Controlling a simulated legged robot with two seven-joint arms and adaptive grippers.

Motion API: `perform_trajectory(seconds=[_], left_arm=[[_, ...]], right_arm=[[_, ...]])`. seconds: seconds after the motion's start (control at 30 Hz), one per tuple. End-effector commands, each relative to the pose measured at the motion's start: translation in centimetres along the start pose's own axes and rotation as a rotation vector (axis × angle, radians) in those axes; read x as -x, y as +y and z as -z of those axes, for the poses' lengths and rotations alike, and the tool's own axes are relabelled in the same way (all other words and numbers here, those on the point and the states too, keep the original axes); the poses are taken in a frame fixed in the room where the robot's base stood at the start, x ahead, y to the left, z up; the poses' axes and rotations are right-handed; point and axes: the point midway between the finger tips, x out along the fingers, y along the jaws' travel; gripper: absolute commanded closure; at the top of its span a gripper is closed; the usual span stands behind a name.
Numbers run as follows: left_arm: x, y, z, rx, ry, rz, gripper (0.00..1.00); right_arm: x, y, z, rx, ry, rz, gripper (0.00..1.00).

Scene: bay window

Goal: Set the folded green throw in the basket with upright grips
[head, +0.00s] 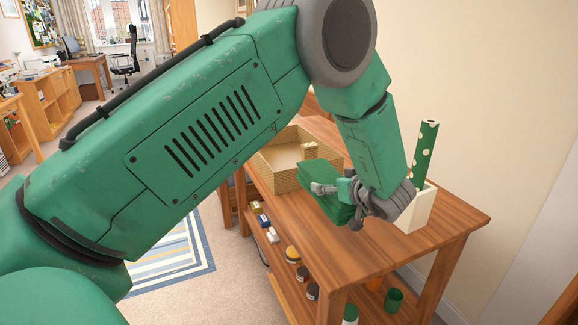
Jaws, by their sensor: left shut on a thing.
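The folded green throw (338,211) is a thick block held by my left gripper (336,189). The gripper is shut on it, with one grey fingertip lying across the throw. The woven basket (284,180), tan with a pale inside, stands on the wooden table just behind and left of the throw. The throw overlaps the basket's near right side in the head view; I cannot tell how high it is above the table. My arm hides part of the basket, and its grips are not clear. My right gripper is not in view.
A cream bin (418,212) holding a dotted green roll (426,146) stands right of my gripper, close to the wall. The wooden table (455,213) has bare top at its near right end. Jars and a green cup (394,299) sit on the shelf below.

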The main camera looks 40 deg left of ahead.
Motion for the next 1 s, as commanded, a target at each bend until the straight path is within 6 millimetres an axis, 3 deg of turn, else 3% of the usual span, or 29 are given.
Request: perform_trajectory(seconds=[0.17,1.0], left_arm=[[0.3,0.1,0.6,0.001,0.003,-0.001,0.47],[2.7,0.0,6.7,0.001,0.002,-0.001,0.47]], right_arm=[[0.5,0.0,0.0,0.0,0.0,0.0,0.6],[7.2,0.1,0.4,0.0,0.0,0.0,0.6]])
